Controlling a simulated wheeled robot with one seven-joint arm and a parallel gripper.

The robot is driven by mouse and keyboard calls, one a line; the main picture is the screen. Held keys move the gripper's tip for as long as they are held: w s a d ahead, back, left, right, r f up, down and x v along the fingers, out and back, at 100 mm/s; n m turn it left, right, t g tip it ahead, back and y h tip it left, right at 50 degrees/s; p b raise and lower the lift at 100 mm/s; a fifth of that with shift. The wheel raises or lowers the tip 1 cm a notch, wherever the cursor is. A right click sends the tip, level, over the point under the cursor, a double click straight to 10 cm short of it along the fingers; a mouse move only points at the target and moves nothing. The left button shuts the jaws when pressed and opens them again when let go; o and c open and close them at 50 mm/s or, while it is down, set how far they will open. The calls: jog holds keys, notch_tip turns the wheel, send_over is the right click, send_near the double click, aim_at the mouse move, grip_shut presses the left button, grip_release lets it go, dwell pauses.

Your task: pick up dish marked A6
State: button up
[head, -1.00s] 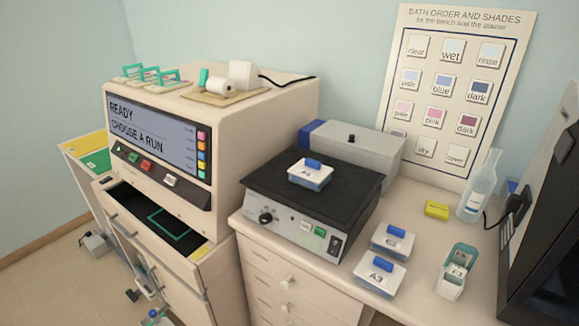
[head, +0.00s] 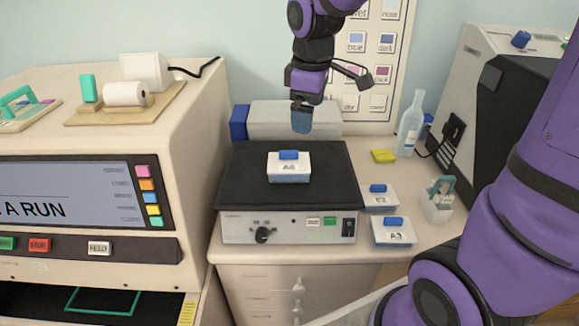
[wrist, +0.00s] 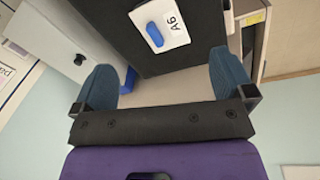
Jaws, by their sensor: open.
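The dish marked A6 (head: 289,170) is a small white-lidded box with a blue handle. It sits on the black top of the hotplate-like device (head: 240,200). My gripper (head: 302,118) is above and behind the dish, apart from it, near the grey box at the wall. In the wrist view my gripper (wrist: 170,85) is open and empty, its two blue fingers spread.
A dish marked A3 (head: 393,233) and another dish (head: 378,198) stand right of the device. A white holder with a green handle (head: 439,200), a yellow block (head: 383,156) and a bottle (head: 409,127) are farther right. The large machine (head: 110,160) stands left.

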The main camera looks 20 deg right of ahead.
aim_at(286, 161)
jog(key=w+a+f+n, duration=0.1)
jog(key=f, duration=0.1)
jog(key=w+f+n+g, duration=0.1)
jog(key=w+f, duration=0.1)
jog(key=w+a+f+n, duration=0.1)
jog(key=w+f, duration=0.1)
jog(key=shift+a+f, duration=0.15)
jog(key=shift+a, duration=0.15)
jog(key=shift+n, duration=0.3)
notch_tip(286, 161, down, 6)
jog(key=shift+r, duration=0.2)
jog(key=shift+a+f, duration=0.1)
jog(key=shift+f, duration=2.5)
jog(key=c, duration=0.8)
jog(key=shift+r, duration=0.1)
jog(key=shift+c, duration=0.2)
